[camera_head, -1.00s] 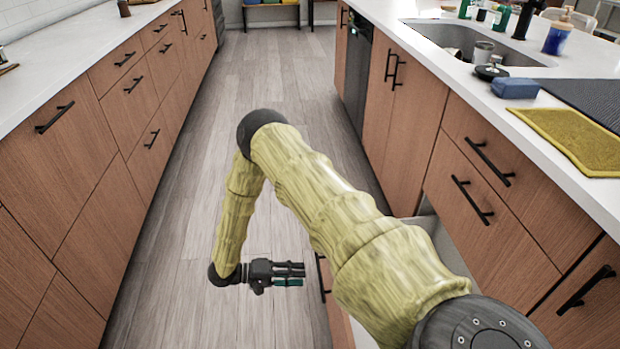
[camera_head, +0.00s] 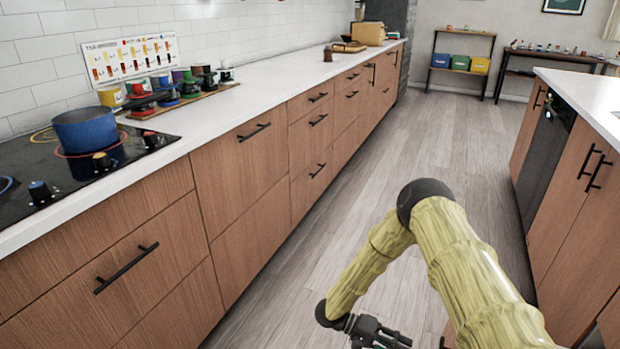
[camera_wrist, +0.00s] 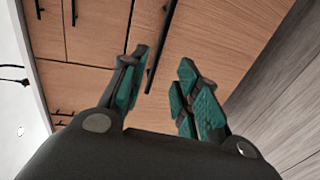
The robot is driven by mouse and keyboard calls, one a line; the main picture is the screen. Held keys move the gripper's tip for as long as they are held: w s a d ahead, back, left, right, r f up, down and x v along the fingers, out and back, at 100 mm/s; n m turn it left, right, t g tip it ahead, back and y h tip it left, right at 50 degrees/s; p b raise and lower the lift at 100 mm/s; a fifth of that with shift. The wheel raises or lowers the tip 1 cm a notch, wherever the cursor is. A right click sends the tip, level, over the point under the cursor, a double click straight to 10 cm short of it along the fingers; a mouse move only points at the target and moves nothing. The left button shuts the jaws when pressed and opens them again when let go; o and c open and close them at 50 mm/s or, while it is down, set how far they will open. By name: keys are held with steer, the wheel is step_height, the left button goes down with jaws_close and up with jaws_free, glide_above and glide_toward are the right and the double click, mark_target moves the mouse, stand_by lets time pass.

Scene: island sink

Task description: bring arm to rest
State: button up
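My arm is bent, with its elbow over the floor in the aisle between the counters. My gripper (camera_head: 378,338) hangs low at the bottom edge of the head view, partly cut off. In the wrist view the two teal-padded fingers (camera_wrist: 163,75) stand apart with nothing between them, so it is open. Wooden cabinet fronts (camera_wrist: 225,40) with a dark bar handle show beyond the fingers. I cannot tell the distance to them.
The left counter (camera_head: 240,97) carries a cooktop with a blue pot (camera_head: 86,130) and several small colored containers. The island (camera_head: 573,170) stands at the right. Clear wooden floor (camera_head: 440,140) runs between. A shelf (camera_head: 460,62) with colored bins stands at the far end.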

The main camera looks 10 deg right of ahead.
step_height(320, 180, down, 5)
steer(key=w+n+t, duration=0.1)
steer(key=n+t, duration=0.2)
steer(key=t, duration=0.8)
steer(key=s+a+f+n+t+y, duration=0.2)
steer(key=s+a+f+t+y, duration=0.15)
steer(key=a+y, duration=0.2)
steer(key=s+a+r+n+g+y, duration=0.1)
steer(key=s+a+r+g+y, duration=0.15)
steer(key=s, duration=0.55)
steer(key=s+a+r+g+y+p, duration=0.1)
steer(key=s+a+y, duration=0.2)
steer(key=s, duration=0.4)
steer(key=s+a+r+n+g+y, duration=0.1)
steer(key=s+a+r+g+y, duration=0.15)
steer(key=s, duration=0.55)
step_height(320, 180, up, 18)
steer(key=p, duration=1.9)
steer(key=shift+w+r+t+h, duration=0.2)
steer(key=shift+w+t+h, duration=0.1)
steer(key=shift+t+h, duration=0.05)
